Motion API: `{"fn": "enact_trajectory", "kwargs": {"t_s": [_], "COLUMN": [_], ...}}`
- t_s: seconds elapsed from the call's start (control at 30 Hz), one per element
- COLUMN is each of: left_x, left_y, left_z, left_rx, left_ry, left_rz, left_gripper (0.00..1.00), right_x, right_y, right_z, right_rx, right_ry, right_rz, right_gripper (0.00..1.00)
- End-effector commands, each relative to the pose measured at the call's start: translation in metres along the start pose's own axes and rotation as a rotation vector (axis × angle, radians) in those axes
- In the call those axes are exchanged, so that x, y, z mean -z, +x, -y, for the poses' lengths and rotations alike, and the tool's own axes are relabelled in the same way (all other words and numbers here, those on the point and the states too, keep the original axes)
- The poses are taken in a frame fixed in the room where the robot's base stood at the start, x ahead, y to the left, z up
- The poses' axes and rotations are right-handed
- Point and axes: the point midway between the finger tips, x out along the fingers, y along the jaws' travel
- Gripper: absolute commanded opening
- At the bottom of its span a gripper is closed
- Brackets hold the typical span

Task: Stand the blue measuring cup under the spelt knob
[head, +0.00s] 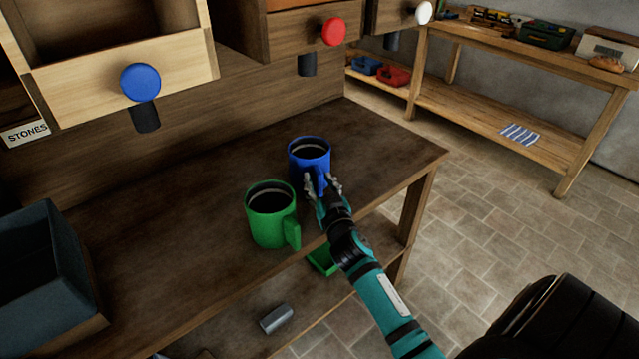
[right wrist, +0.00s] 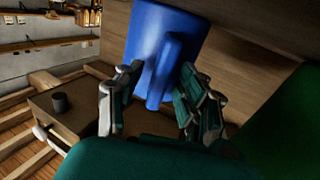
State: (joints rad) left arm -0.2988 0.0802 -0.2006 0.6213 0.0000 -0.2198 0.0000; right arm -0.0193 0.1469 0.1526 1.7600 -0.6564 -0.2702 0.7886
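The blue measuring cup (head: 309,150) stands upright on the wooden bench, its handle towards me. My right gripper (head: 323,186) is at the handle. In the right wrist view the blue cup (right wrist: 170,40) fills the top middle, and the open fingers (right wrist: 160,85) stand either side of its handle; contact cannot be told. Three knobs show above the bench: blue (head: 140,82), red (head: 333,31) and white (head: 424,13), each with a dark spout below. No readable label says spelt. My left gripper is out of view.
A green cup (head: 270,222) stands close to the left of my right gripper. A dark bin (head: 45,270) is at the bench's left. A label (head: 25,132) reads STONES. The bench between bin and green cup is clear. A grey piece (head: 276,319) lies below.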

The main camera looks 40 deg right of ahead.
Motion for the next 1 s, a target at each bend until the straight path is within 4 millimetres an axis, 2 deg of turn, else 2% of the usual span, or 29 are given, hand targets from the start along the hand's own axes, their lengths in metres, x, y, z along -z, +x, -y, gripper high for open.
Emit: {"fn": "enact_trajectory", "kwargs": {"t_s": [0.37,0.47,0.8,1.0], "left_x": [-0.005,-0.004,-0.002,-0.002], "left_y": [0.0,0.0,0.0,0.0], "left_z": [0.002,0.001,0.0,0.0], "left_rx": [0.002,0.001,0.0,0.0], "left_ry": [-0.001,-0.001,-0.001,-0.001], "left_rz": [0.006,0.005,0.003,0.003], "left_gripper": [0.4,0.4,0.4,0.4], "right_x": [-0.002,-0.002,-0.002,-0.001], "right_y": [-0.006,-0.02,-0.091,-0.115], "right_z": [0.0,0.0,0.0,0.0], "right_rx": [0.0,0.001,-0.001,0.0], "right_ry": [0.001,0.001,0.002,0.002], "right_rz": [0.002,0.003,0.004,0.001], "right_gripper": [0.43,0.43,0.43,0.43]}}
